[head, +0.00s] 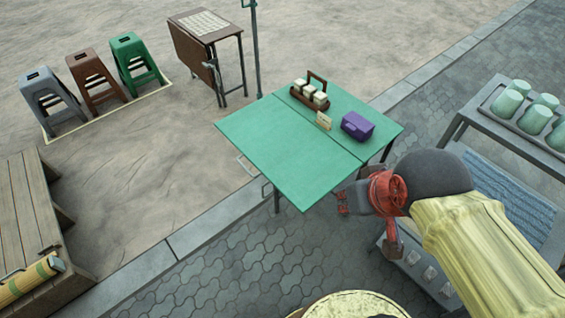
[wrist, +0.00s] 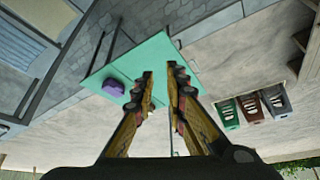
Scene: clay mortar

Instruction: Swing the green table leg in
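The green folding table (head: 285,150) stands in the middle of the head view, its top flat and a seam between two panels. It also shows in the wrist view (wrist: 160,50). I cannot tell which leg swings.
A purple box (head: 357,126) and a brown carrier (head: 310,95) stand on the table. A shelf with green jars (head: 535,118) is at right. Stools (head: 90,75), a brown folding table (head: 205,40) and a wooden bench (head: 25,220) are at left. Paving in front is clear.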

